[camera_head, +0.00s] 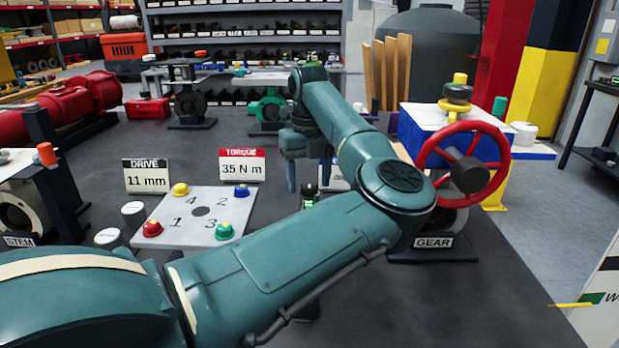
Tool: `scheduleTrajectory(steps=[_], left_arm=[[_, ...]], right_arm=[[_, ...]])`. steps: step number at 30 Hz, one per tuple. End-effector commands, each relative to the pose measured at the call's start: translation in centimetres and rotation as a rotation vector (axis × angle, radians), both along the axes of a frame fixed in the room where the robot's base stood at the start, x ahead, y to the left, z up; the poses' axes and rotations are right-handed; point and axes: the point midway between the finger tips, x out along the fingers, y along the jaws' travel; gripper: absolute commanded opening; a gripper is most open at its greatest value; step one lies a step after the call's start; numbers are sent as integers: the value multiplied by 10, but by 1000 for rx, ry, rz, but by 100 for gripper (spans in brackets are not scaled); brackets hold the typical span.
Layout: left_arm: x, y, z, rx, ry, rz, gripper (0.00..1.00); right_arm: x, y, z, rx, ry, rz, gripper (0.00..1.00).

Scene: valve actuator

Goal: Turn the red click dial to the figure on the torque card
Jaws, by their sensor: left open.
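The torque card (242,165) stands upright behind the numbered plate, with a red "TORQUE" heading and "35 N m". My left gripper (308,177) points down just right of the card, its two blue fingers apart. A small dark device with a green part (310,191) shows between and below the fingers; my left forearm hides what lies beneath. I cannot make out the red click dial; it may be hidden behind my arm. My right gripper is not in view.
A grey plate (174,233) numbered 1 to 4 carries coloured knobs. A "DRIVE 11 mm" card (147,177) stands behind it. A red handwheel (432,147) on the gear unit stands right of my left elbow. Red valve bodies (62,108) lie back left. The dark bench (480,310) is clear at front right.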

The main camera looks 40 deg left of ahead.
Motion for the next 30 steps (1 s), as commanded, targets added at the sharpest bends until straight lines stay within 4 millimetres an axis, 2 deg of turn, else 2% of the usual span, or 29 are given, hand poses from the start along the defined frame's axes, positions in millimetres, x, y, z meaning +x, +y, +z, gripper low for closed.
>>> scheduleTrajectory(steps=[8, 25, 30], left_arm=[[0, 0, -2, 0, 0, 0, 56], [0, 0, -2, -1, 0, 0, 12], [0, 0, -2, -1, 0, -9, 11]], right_arm=[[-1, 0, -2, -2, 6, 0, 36], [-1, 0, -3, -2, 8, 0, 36], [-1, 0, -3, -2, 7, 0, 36]])
